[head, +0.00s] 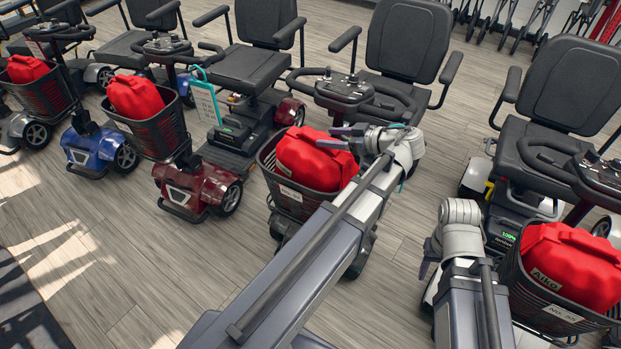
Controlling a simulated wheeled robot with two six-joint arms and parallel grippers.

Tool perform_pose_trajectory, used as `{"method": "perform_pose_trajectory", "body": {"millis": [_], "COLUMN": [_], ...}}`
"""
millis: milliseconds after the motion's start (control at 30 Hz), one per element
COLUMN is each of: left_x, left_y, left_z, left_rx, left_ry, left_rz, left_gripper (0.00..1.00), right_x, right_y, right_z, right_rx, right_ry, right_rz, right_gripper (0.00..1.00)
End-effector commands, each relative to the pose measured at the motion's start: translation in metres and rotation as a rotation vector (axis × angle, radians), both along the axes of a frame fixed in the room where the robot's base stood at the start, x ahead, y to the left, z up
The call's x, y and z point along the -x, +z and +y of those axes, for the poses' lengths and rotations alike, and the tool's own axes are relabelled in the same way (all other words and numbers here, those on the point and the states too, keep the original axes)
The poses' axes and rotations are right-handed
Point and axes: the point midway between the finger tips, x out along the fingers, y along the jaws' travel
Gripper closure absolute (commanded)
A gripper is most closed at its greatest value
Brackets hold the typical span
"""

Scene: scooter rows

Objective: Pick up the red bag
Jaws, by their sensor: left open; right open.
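Red bags sit in the front baskets of several scooters. One red bag (308,162) is in the basket (292,200) of the middle scooter. My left gripper (335,138) is open at this bag's upper right edge; I cannot tell whether it touches it. Another red bag (572,262), with a tag reading "Aiko", is in the right scooter's basket (545,305). My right gripper (426,266) is open, to the left of that basket, and mostly hidden by its own arm. Two more red bags, one left of centre (136,97) and one far left (27,69), sit in their baskets.
The scooters stand in a row with black seats, such as the middle seat (408,40) and right seat (573,85). A teal-framed sign (205,100) hangs by the dark red scooter (197,187). Wooden floor (95,235) is clear at the lower left.

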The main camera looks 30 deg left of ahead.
Motion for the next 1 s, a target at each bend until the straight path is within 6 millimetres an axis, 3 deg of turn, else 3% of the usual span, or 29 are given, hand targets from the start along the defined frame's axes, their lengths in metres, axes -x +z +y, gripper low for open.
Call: {"method": "perform_pose_trajectory", "body": {"millis": [267, 600, 833, 1000], "left_x": [0.000, -0.002, -0.003, -0.003], "left_y": [-0.006, -0.023, -0.022, -0.022], "left_z": [0.010, 0.051, 0.052, 0.052], "left_rx": [0.001, 0.001, 0.001, 0.001], "left_ry": [0.000, 0.001, -0.002, -0.002], "left_rz": [0.001, 0.001, 0.002, 0.002], "left_gripper": [0.38, 0.38, 0.38, 0.57], "right_x": [0.000, 0.000, 0.000, 0.000], "right_y": [-0.006, -0.023, -0.022, -0.022], "right_z": [0.000, 0.000, 0.000, 0.000], "right_rx": [0.000, 0.000, 0.000, 0.000], "right_ry": [0.000, 0.000, 0.000, 0.000], "right_rz": [0.000, 0.000, 0.000, 0.000], "right_gripper": [0.50, 0.50, 0.50, 0.50]}}
